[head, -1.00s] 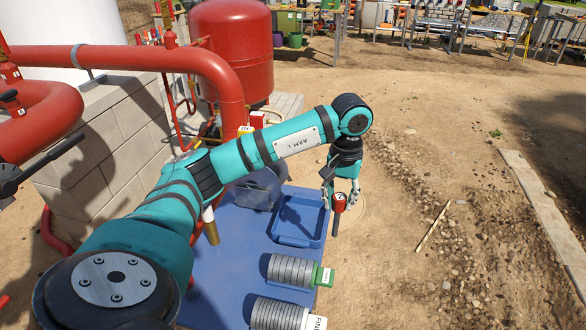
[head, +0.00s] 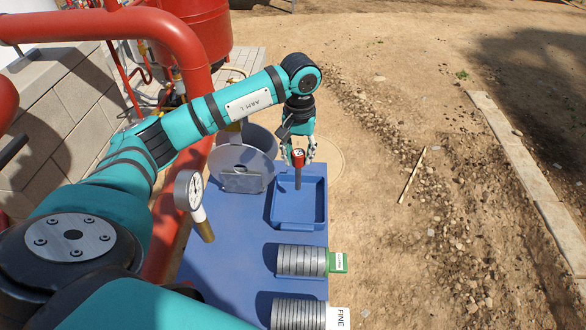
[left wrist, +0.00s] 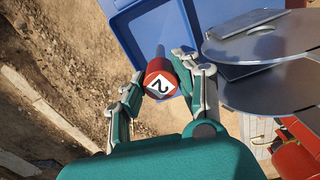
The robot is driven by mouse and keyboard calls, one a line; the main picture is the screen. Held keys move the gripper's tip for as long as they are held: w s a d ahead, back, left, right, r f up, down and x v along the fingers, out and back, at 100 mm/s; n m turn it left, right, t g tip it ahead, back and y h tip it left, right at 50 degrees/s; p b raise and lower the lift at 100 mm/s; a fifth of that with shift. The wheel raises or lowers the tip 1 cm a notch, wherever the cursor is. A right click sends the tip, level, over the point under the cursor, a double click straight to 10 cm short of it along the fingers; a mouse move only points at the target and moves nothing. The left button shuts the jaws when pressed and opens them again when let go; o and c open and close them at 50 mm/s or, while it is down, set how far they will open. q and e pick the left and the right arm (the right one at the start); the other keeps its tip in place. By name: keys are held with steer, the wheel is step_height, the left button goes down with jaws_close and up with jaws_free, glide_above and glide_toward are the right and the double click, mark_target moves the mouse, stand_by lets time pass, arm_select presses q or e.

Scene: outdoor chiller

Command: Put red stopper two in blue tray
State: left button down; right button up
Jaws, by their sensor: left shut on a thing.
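My left gripper (head: 298,157) is shut on the red stopper (head: 298,159), whose grey stem hangs down. In the left wrist view the stopper (left wrist: 160,84) shows a white label with a "2" between the two fingers. The blue tray (head: 322,200) lies on the blue table, below the gripper. The tray (left wrist: 127,22) also shows behind the stopper in the left wrist view. My right gripper is not in view.
A pressure gauge (head: 190,190) is further left. Two stacks of metal discs, one with a green tag (head: 338,262), the other marked FINE (head: 341,317), lie nearer on the table (head: 228,235).

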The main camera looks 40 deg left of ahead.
mark_target(300, 173)
arm_select(q)
steer(key=f, duration=0.1)
steer(key=d+f, duration=0.1)
steer(key=shift+s+f+p, duration=0.1)
steer(key=shift+f+p, duration=0.2)
steer(key=f, duration=0.2)
steer(key=f+p, duration=0.1)
steer(key=f, duration=0.1)
steer(key=shift+a, duration=0.2)
steer(key=shift+r, duration=0.1)
steer(key=c, duration=1.4)
jaws_free()
steer(key=o, duration=0.5)
steer(key=shift+c, duration=0.2)
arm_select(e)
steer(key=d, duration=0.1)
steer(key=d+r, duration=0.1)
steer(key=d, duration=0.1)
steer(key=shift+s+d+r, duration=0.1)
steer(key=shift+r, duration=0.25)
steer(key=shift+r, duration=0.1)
